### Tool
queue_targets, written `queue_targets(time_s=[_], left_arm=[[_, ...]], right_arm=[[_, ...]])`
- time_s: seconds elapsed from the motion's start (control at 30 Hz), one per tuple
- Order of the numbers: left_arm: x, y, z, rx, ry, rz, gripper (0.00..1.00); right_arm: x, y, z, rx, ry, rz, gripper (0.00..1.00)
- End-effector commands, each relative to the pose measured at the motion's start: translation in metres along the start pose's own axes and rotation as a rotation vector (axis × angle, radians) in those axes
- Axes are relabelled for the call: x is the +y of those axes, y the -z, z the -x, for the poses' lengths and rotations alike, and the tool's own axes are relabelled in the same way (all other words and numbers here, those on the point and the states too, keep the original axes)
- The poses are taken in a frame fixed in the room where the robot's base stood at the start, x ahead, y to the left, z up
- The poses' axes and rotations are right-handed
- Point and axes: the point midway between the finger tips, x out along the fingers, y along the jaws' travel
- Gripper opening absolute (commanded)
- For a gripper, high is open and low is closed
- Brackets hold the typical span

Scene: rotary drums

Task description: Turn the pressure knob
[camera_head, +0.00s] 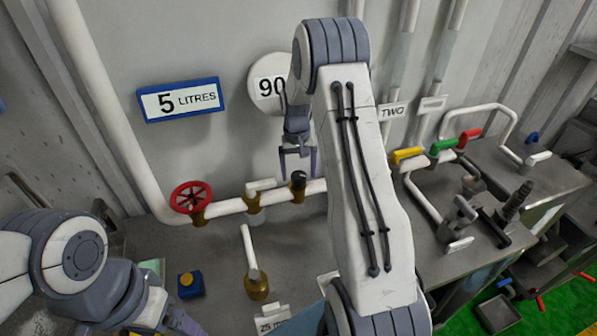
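A small black knob (298,177) sits on a brass fitting on the white horizontal pipe (230,207). No label on it can be read, so I cannot confirm that it is the pressure knob. My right gripper (298,168) points down just above the knob, with its two fingers apart and nothing seen between them. Whether a finger touches the knob cannot be told. A round white dial (264,84) reading "90" is on the wall behind, partly hidden by my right arm. My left arm is at the lower left; its gripper's fingers cannot be made out.
A red handwheel (190,197) and a white-handled valve (255,196) are on the same pipe. A brass valve with a white lever (256,285) and a blue box with a yellow button (190,285) stand in front. Yellow, green and red handles (437,147) are at right.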

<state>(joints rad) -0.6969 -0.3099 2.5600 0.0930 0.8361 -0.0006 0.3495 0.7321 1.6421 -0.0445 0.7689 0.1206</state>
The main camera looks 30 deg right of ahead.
Motion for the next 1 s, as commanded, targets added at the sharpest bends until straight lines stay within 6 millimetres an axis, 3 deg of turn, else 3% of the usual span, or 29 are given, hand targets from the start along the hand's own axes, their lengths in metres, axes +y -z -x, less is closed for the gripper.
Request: queue_targets(time_s=[0.37,0.8,1.0], left_arm=[[0.0,0.0,-0.003,0.0,0.0,0.0,0.89],[-0.002,-0.001,-0.026,0.0,0.0,0.004,0.89],[-0.002,-0.002,-0.029,0.0,0.0,0.003,0.89]], right_arm=[[0.0,0.001,0.005,0.002,0.001,0.001,0.88],[0.0,0.001,0.083,0.005,0.001,0.001,0.88],[0.0,0.0,0.102,0.0,0.0,0.001,0.88]])
